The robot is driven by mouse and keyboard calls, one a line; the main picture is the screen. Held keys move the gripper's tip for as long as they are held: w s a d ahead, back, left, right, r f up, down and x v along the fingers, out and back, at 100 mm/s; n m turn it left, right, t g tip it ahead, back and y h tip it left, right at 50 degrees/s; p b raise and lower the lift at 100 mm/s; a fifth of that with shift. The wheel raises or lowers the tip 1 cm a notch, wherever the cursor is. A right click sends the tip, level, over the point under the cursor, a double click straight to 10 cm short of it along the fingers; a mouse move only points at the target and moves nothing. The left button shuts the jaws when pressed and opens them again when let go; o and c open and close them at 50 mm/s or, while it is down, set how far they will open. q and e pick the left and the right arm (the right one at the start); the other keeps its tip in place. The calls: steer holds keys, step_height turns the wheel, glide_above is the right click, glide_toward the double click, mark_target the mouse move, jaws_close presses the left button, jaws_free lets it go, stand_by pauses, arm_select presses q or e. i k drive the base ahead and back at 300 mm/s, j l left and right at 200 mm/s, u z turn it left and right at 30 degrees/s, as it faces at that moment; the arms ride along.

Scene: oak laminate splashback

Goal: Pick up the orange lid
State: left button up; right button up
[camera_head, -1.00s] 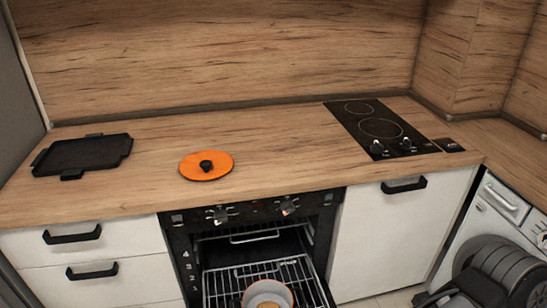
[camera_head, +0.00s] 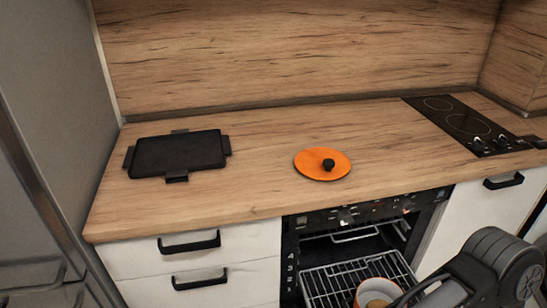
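The orange lid (camera_head: 312,166) lies flat on the wooden countertop (camera_head: 255,190), near its front edge and above the oven. It is round with a black knob (camera_head: 328,163) on top. Nothing touches or covers it. A grey and black part of my arm shows at the lower right, well apart from the lid.
A black griddle tray (camera_head: 178,153) lies left of the lid. A black cooktop (camera_head: 462,125) is at the right. The oven (camera_head: 350,240) below stands open, with an orange and white pot (camera_head: 386,266) on its rack. The counter around the lid is clear.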

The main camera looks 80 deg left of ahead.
mark_target(320, 163)
steer(key=k+j+u, duration=0.25)
steer(key=k+j, duration=0.25)
steer(key=j, duration=0.25)
steer(key=k+j+u, duration=0.15)
steer(key=k+j, duration=0.1)
steer(key=j, duration=0.1)
